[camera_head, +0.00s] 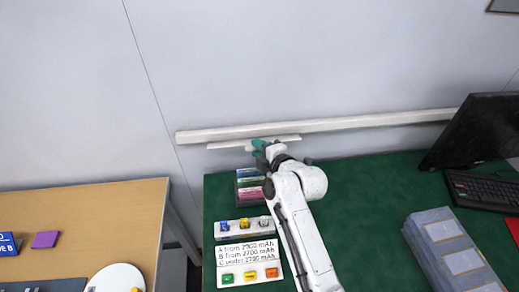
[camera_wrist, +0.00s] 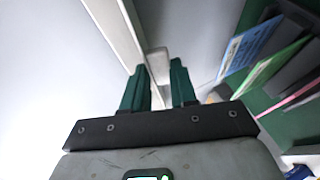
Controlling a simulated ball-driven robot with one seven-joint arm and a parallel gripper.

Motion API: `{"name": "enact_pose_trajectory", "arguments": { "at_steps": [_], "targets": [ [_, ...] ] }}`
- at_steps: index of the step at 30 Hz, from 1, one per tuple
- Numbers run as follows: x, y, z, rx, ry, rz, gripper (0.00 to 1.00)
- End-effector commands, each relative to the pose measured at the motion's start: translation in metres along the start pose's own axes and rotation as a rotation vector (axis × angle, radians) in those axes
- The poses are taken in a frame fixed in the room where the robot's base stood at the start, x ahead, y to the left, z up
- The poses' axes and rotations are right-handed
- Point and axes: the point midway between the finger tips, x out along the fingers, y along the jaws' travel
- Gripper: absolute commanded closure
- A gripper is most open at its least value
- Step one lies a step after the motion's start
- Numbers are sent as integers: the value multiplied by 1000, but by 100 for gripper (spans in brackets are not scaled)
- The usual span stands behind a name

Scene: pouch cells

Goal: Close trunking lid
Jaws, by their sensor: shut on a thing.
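The white trunking (camera_head: 370,120) runs along the wall behind the green bench. A shorter white strip, the trunking lid (camera_head: 225,145), sits just below and in front of its left part, roughly parallel to it. Whether the lid touches the trunking I cannot tell. My gripper (camera_head: 261,147) reaches up to the middle of the lid and is shut on it. In the wrist view, the green fingers (camera_wrist: 158,82) stand a little apart with a pale piece of the lid (camera_wrist: 155,60) between their tips. The trunking (camera_wrist: 112,30) runs diagonally at upper left there.
A rack of coloured pouch cells (camera_head: 249,185) stands on the bench close to my arm; it also shows in the wrist view (camera_wrist: 255,45). A sorting board (camera_head: 247,252) lies in front. A monitor (camera_head: 475,130), keyboard (camera_head: 485,190) and grey box (camera_head: 452,250) are at right.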

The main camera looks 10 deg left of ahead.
Motion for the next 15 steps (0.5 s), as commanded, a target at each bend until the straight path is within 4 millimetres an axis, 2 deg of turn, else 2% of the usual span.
{"name": "enact_pose_trajectory", "arguments": {
  "at_steps": [15],
  "targets": [
    [-1, 2, 0, 17, 0, -37, 100]
  ]
}}
